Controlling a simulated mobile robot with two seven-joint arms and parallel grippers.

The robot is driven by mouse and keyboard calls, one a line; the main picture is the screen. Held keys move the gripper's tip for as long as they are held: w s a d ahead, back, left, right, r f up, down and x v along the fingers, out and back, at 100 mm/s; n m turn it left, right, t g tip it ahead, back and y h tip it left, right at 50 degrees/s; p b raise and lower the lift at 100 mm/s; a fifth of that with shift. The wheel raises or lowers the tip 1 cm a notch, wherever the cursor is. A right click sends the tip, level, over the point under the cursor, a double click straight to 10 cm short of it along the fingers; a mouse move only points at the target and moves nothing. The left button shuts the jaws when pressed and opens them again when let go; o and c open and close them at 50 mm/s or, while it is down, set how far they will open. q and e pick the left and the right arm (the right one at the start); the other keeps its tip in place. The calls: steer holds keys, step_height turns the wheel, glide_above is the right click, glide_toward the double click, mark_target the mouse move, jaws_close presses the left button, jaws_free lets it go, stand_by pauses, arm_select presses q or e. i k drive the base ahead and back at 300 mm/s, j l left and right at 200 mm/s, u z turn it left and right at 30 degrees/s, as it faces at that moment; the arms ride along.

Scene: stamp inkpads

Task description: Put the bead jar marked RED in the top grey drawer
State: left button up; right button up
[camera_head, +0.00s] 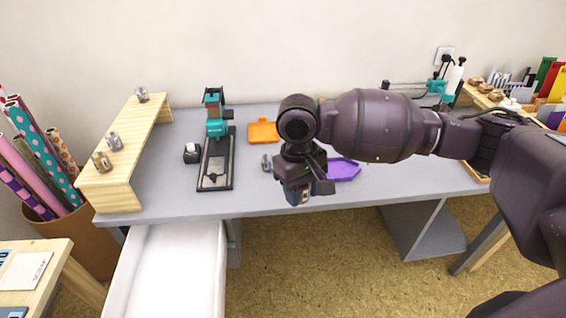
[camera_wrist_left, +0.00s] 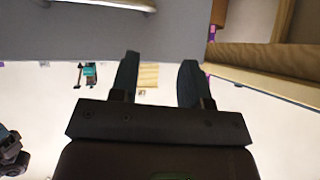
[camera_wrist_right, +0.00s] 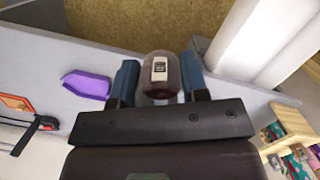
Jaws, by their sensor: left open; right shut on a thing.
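My right gripper (camera_head: 305,192) is shut on a bead jar (camera_wrist_right: 160,80), a clear jar with dark red contents and a small white label, seen between the fingers in the right wrist view. The label is too small to read. In the head view the gripper hangs near the desk's front edge and mostly hides the jar. The open drawer (camera_head: 168,270), white inside, juts from the left front of the grey desk (camera_head: 300,206); it lies to the gripper's left. It also shows in the right wrist view (camera_wrist_right: 268,40). My left gripper (camera_wrist_left: 158,80) is open and empty.
A wooden riser (camera_head: 120,165) with several small jars stands at the desk's left. A black and teal press (camera_head: 215,150), an orange tray (camera_head: 263,132) and a purple tray (camera_head: 343,170) are on the desk. Rolls stand in a brown bin (camera_head: 90,245). Above the drawer is clear.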

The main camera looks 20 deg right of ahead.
mark_target(175, 298)
steer(key=k, duration=0.4)
steer(key=k+u, duration=0.15)
steer(key=u, duration=0.25)
steer(key=k+u, duration=0.1)
steer(key=u, duration=0.3)
steer(key=l+u, duration=0.1)
steer(key=u, duration=0.9)
steer(key=l, duration=1.65)
